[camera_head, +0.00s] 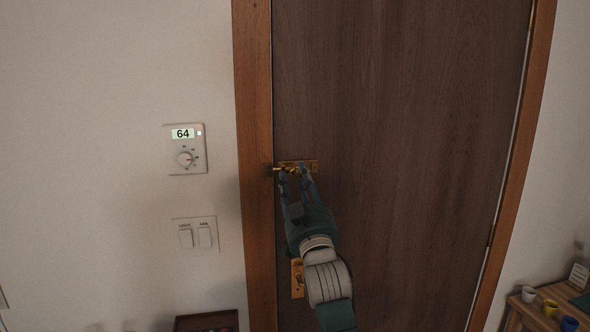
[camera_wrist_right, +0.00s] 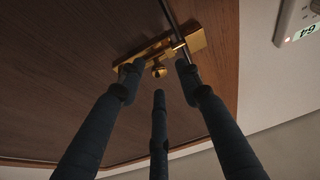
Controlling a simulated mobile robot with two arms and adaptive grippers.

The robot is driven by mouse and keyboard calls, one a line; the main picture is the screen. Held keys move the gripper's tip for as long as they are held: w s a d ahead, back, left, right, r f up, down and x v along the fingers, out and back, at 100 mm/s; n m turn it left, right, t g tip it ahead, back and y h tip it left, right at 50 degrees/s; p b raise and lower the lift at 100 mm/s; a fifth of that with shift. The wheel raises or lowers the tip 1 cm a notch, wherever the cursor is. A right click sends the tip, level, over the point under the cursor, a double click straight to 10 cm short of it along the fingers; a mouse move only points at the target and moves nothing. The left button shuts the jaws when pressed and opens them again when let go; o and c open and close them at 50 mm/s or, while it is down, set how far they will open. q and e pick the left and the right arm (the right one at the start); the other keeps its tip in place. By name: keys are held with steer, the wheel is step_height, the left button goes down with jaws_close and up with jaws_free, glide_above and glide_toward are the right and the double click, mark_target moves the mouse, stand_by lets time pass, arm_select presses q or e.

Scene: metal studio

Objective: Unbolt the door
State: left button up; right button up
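The dark brown wooden door (camera_head: 400,150) stands closed in its orange-brown frame (camera_head: 254,120). A brass sliding bolt (camera_head: 312,166) sits at the door's left edge, and its bar reaches across to the frame. My right gripper (camera_head: 293,172) is at the bolt, with its fingers pointing up at it. In the right wrist view the brass bolt (camera_wrist_right: 145,52) with its small knob (camera_wrist_right: 158,70) lies just beyond the parted dark fingertips (camera_wrist_right: 158,82). The fingers are open, with the knob between them in the picture; I cannot tell whether any touches it. My left gripper is not in view.
A brass lock plate (camera_head: 297,285) sits lower on the door, partly behind my right arm. A thermostat (camera_head: 184,149) reading 64 and a double switch (camera_head: 195,235) are on the left wall. A small wooden table (camera_head: 530,316) with cups stands at the lower right.

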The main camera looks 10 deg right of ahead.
steer(key=shift+x, duration=1)
jaws_close()
steer(key=d+p, duration=0.1)
steer(key=d, duration=0.2)
steer(key=shift+d, duration=0.2)
steer(key=shift+r, duration=0.1)
steer(key=shift+c, duration=0.5)
jaws_free()
steer(key=shift+o, duration=0.5)
steer(key=shift+d, duration=0.2)
